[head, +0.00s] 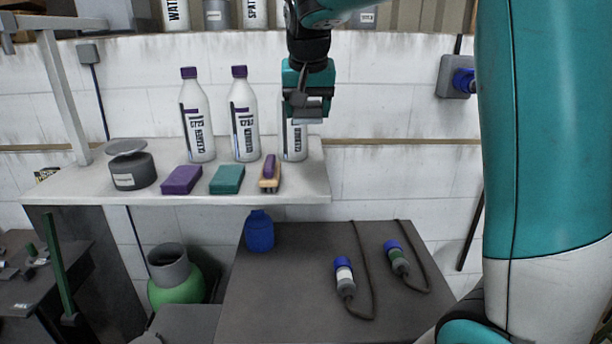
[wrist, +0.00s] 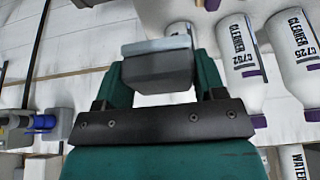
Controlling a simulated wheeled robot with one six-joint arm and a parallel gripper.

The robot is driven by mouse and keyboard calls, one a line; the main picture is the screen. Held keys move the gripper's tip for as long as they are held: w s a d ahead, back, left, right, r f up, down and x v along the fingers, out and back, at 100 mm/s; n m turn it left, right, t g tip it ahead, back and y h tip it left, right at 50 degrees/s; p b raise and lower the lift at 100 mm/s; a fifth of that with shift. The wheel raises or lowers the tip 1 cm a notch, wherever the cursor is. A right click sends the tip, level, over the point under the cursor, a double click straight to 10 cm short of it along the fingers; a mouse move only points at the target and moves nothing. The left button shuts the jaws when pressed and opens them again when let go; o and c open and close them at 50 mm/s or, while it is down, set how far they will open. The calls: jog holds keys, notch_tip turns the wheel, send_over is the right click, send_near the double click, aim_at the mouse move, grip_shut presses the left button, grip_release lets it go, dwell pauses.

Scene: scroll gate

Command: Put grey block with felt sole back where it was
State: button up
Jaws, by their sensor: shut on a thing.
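My gripper (head: 308,94) is above the right end of the white shelf, in front of the rightmost bottle. It is shut on the grey block with felt sole (wrist: 157,72). In the wrist view the block sits between the two teal fingers, with a paler layer along its upper side. In the head view the block (head: 305,110) is small, dark and partly covered by the gripper. It hangs in the air, clear of the shelf surface.
The white shelf (head: 85,186) bears three bottles (head: 245,125), a round grey tin (head: 132,172), a purple block (head: 182,180), a teal block (head: 227,180) and a brush (head: 269,175). A dark table (head: 290,300) below holds a blue bottle (head: 259,232) and two corded plugs (head: 344,275).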

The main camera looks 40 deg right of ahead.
jog(key=p, duration=0.2)
send_over(310, 185)
jog(key=s, duration=0.1)
jog(key=f, duration=1)
jog(key=shift+a+f, duration=0.15)
jog(key=shift+a, duration=0.15)
jog(key=shift+a+f+p, duration=0.1)
jog(key=shift+f+p, duration=0.3)
jog(key=shift+f, duration=2.15)
jog(key=shift+f, duration=0.1)
jog(key=o, duration=0.9)
